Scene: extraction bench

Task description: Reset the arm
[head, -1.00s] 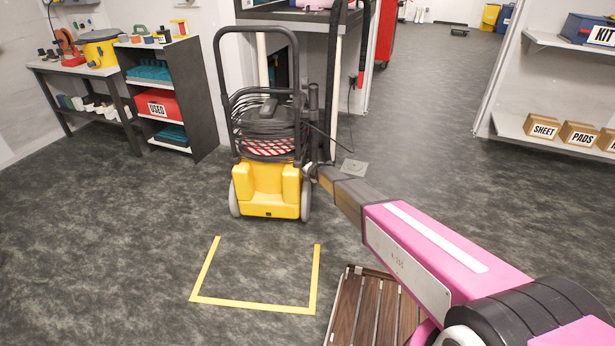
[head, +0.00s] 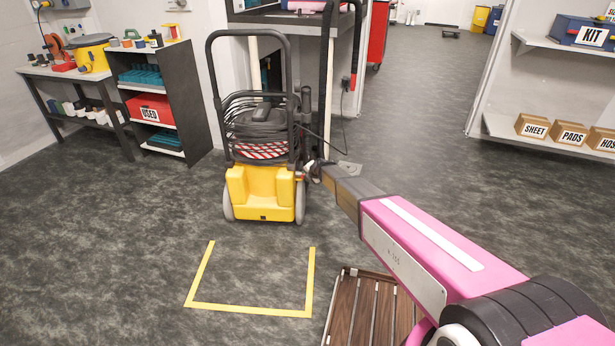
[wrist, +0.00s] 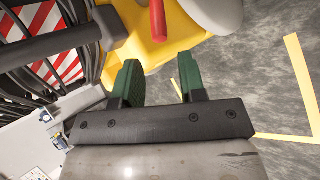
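My pink arm (head: 430,250) reaches from the lower right of the head view toward the yellow wheeled machine (head: 262,193). My gripper (head: 314,172) is at the right side of that machine, small and dark there. In the wrist view, my gripper's two green fingers (wrist: 160,72) stand apart with nothing between them. A red rod-like part (wrist: 157,20) lies ahead of the gap, in front of the machine's yellow body (wrist: 185,45). I cannot tell whether the fingers touch anything.
A yellow tape outline (head: 250,308) marks the floor in front of the machine. A wooden slatted platform (head: 370,310) lies under my arm. A dark shelf unit (head: 190,95) and a workbench (head: 85,72) stand at left, wall shelves (head: 560,148) at right. Open floor lies between.

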